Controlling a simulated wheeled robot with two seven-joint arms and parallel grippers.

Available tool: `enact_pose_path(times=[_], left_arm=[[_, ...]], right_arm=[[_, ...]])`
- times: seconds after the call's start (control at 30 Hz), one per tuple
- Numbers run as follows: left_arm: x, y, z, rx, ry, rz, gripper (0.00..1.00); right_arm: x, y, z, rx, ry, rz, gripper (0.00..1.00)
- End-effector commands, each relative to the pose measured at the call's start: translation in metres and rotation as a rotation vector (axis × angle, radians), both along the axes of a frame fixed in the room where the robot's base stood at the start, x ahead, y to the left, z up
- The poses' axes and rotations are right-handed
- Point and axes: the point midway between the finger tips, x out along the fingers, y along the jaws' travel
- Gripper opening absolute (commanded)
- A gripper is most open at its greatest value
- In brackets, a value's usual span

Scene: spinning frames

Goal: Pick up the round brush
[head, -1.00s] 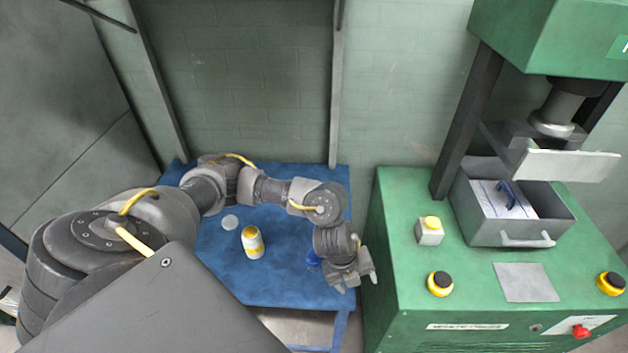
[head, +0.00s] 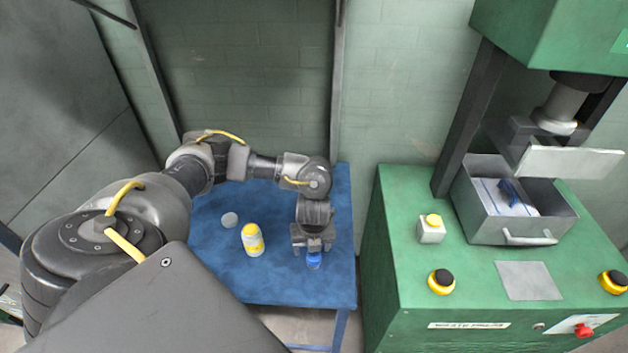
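My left gripper (head: 313,249) points down over the right part of the blue table (head: 285,287). My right gripper is not in view.
The green press (head: 468,272) stands to the right across a narrow gap. A grey post (head: 336,90) rises behind the table.

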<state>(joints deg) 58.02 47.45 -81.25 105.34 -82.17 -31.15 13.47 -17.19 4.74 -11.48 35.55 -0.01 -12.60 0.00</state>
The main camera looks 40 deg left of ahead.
Motion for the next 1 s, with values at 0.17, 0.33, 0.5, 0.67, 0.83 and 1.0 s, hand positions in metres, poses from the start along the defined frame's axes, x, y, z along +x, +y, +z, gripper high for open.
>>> enact_pose_path(times=[0.17, 0.33, 0.5, 0.67, 0.83, 1.0], left_arm=[[0.0, 0.0, -0.005, 0.0, 0.001, 0.001, 0.67], [0.003, -0.001, -0.029, 0.002, 0.003, 0.002, 0.67], [0.005, 0.0, -0.049, 0.0, 0.001, 0.001, 0.67], [0.006, 0.0, -0.053, 0.0, 0.0, 0.0, 0.67], [0.006, 0.0, -0.052, 0.0, 0.0, 0.0, 0.6], [0.006, 0.0, -0.052, 0.0, 0.0, 0.0, 0.38]], right_arm=[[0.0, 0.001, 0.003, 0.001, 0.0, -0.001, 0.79], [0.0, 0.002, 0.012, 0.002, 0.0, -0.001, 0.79], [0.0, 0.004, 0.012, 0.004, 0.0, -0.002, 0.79], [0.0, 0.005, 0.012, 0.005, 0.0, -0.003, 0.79], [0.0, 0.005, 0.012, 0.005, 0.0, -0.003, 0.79], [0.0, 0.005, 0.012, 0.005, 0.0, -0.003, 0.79]])
